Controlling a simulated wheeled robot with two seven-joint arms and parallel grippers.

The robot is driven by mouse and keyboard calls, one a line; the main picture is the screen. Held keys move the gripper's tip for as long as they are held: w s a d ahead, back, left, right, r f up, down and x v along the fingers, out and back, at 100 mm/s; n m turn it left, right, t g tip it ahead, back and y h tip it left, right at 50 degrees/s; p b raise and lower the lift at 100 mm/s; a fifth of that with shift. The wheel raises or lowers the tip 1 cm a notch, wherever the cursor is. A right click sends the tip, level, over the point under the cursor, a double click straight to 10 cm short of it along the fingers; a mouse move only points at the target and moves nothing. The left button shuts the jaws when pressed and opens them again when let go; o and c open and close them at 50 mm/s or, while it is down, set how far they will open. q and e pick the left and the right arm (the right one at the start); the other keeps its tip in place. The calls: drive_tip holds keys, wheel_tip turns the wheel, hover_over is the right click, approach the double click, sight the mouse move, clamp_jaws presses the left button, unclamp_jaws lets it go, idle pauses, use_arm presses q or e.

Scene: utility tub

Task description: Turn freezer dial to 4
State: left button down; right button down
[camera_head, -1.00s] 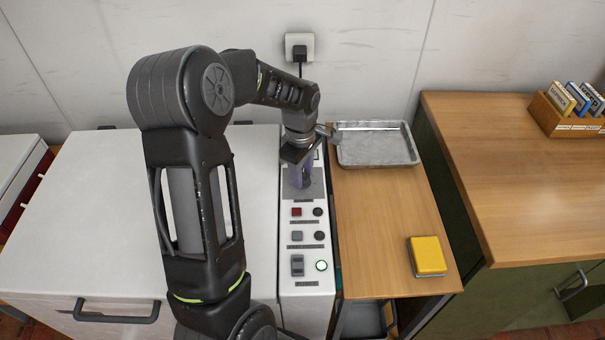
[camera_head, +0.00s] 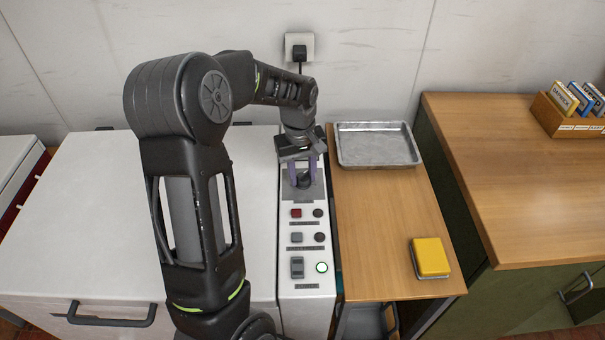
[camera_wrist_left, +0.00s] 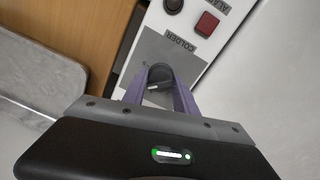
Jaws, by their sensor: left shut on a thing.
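The freezer dial (camera_wrist_left: 158,76) is a dark round knob with a pale pointer mark, on a grey plate of the white control panel (camera_head: 307,270). In the left wrist view it sits between the two purple fingers of my left gripper (camera_wrist_left: 160,85), which is shut on it. In the head view my left gripper (camera_head: 305,172) reaches down onto the dial at the far end of the panel. The word COLDER shows beside the dial in the wrist view. The dial's numbers are hidden or too small to read. My right gripper is not in view.
The white freezer lid (camera_head: 90,215) lies left. Right is a wooden top with a metal tray (camera_head: 375,147) and a yellow sponge (camera_head: 430,256).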

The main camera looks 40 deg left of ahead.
sight(301, 174)
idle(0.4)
use_arm(q)
drive_tip(key=c, duration=1)
unclamp_jaws()
drive_tip(key=shift+r, duration=0.1)
drive_tip(key=shift+s+a+r+b, duration=0.1)
drive_tip(key=shift+r+b, duration=0.1)
drive_tip(key=shift+r, duration=1.75)
drive_tip(key=shift+s+r+b, duration=0.1)
drive_tip(key=shift+r+b, duration=0.1)
drive_tip(key=shift+r, duration=1.7)
